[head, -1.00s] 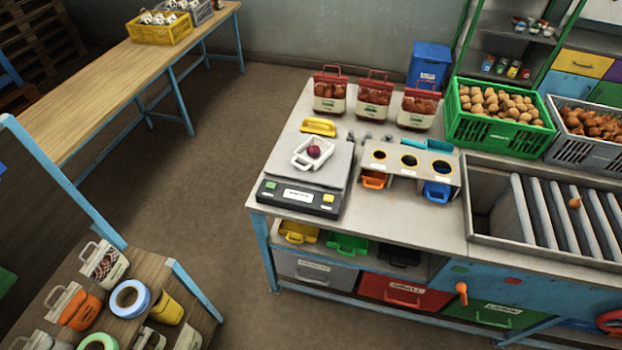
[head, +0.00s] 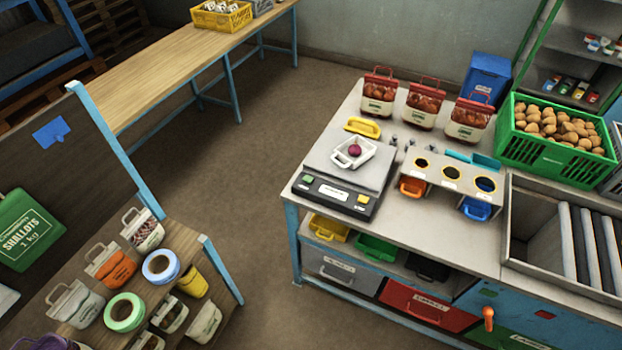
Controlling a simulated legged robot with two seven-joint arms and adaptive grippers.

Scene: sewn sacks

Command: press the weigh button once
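A weighing scale (head: 383,166) with a grey plate and a dark front panel stands on the left part of the workbench. Its panel has a green button (head: 308,179) at the left end, a white label or display (head: 334,192) in the middle and a yellow button (head: 363,199) at the right end. The lettering is too small to read, so I cannot tell which one is the weigh button. A white scoop-like tray (head: 342,158) with a purple onion (head: 355,150) in it sits on the scale plate. Neither of my grippers shows.
The workbench (head: 420,228) also holds a stand with round holes (head: 460,182), red-topped bags (head: 422,106) and a green potato crate (head: 535,152). A shelf with bags and tape rolls (head: 125,312) stands at lower left. Open floor (head: 240,160) lies between it and the bench.

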